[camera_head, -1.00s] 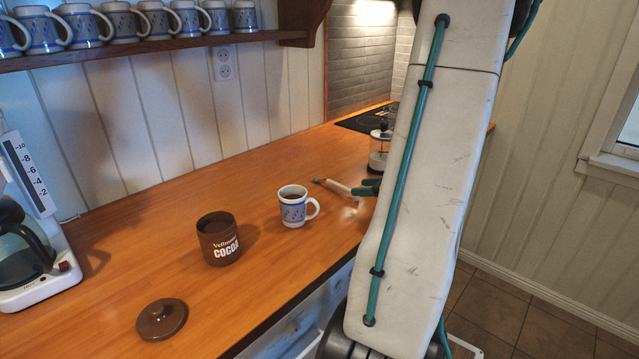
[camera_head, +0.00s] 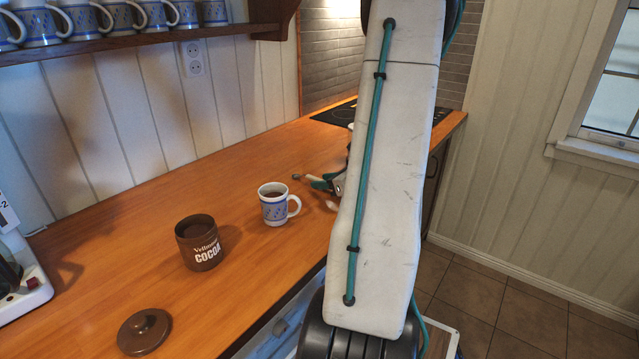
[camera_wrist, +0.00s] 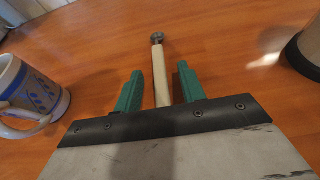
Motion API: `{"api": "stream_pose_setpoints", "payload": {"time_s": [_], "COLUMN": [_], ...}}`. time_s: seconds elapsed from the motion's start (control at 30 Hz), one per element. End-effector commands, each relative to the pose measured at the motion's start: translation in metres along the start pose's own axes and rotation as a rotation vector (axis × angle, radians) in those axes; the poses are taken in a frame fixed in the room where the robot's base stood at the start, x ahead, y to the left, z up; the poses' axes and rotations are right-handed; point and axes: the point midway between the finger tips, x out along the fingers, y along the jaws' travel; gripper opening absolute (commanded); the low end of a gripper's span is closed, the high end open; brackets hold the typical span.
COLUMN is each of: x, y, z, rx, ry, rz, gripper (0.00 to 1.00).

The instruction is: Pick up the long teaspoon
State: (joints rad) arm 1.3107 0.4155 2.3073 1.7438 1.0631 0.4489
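A long pale stick-like utensil with a round grey metal end (camera_wrist: 158,72), apparently the long teaspoon, lies on the wooden counter. In the wrist view it runs between the two green fingers of my gripper (camera_wrist: 160,68), with a gap on each side. My gripper is open and low over the counter. The near part of the utensil is hidden by my gripper body. In the head view only the utensil's small tip (camera_head: 296,177) shows beyond the green fingers (camera_head: 322,183); my arm hides much of the rest.
A blue-white mug with dark drink (camera_head: 275,208) stands close left of my gripper. A brown cocoa pot (camera_head: 199,246) and its lid (camera_head: 144,331) are nearer. A dark-rimmed object (camera_wrist: 308,45) is at the right in the wrist view. Mugs line the shelf (camera_head: 150,37) above.

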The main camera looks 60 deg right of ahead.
Motion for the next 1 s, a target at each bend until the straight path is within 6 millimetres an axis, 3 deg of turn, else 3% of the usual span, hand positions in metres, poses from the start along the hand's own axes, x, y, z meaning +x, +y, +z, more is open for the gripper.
{"api": "stream_pose_setpoints", "payload": {"time_s": [0.07,0.2,0.57,0.77,0.93,1.0], "x": [0.0,-0.001,-0.001,-0.006,-0.015,-0.028], "y": [0.0,0.0,0.0,-0.001,-0.001,-0.002], "z": [0.0,0.0,0.001,0.013,0.034,0.029], "rx": [0.0,0.0,-0.001,-0.004,-0.005,0.001], "ry": [0.0,0.0,-0.001,-0.001,-0.002,0.0], "rz": [0.0,0.0,0.0,-0.001,-0.001,-0.005], "gripper": [0.37,0.0,0.0,0.0,0.0,0.0]}}
